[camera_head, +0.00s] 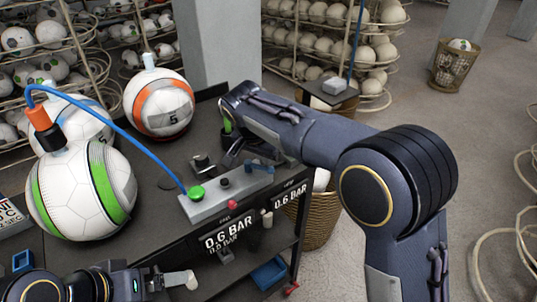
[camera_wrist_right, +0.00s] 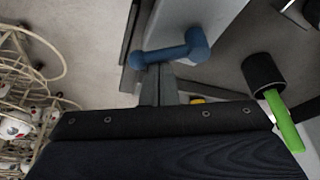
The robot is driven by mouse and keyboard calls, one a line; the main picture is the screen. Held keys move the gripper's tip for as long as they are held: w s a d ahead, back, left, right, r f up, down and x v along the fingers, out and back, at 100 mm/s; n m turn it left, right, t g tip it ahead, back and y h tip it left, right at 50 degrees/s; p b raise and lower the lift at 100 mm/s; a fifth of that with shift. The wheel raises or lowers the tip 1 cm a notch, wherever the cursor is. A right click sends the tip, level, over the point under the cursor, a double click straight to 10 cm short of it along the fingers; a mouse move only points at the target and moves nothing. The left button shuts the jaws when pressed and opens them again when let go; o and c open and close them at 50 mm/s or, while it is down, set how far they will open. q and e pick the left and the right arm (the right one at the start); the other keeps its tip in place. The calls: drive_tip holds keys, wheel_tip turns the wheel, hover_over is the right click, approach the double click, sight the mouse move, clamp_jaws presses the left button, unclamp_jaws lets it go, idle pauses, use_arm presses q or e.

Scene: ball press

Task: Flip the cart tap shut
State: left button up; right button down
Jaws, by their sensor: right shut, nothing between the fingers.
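The cart tap is a blue lever (camera_head: 259,165) at the right end of the grey manifold block (camera_head: 215,203) on the dark cart (camera_head: 160,236). In the right wrist view the blue tap (camera_wrist_right: 172,52) lies across the grey block's edge, just ahead of the fingertips. My right gripper (camera_head: 240,160) reaches down beside the tap, partly hidden by its own arm. Its fingers (camera_wrist_right: 155,78) are shut and empty, close to the lever; whether they touch it I cannot tell. My left gripper (camera_head: 182,280) is at the cart's front left, its fingers unclear.
A blue hose (camera_head: 128,135) runs from the block to the orange and black fitting (camera_head: 45,127) on a green-striped ball (camera_head: 82,190). An orange-striped ball (camera_head: 159,104) stands behind. A black-and-green piece (camera_wrist_right: 275,98) is right of my right fingers. A wicker basket (camera_head: 320,215) stands beside the cart.

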drive_tip(key=m, duration=0.2)
drive_tip(key=s+m+h, duration=0.1)
drive_tip(key=shift+s+a+m+g, duration=0.1)
drive_tip(key=shift+a+m+g, duration=0.15)
drive_tip(key=shift+m+g, duration=0.05)
drive_tip(key=shift+w+a+p, duration=0.25)
drive_tip(key=shift+a+p, duration=0.05)
drive_tip(key=shift+p, duration=0.3)
drive_tip(key=shift+w+a+p, duration=0.25)
drive_tip(key=shift+a+p, duration=0.05)
drive_tip(key=shift+a, duration=0.05)
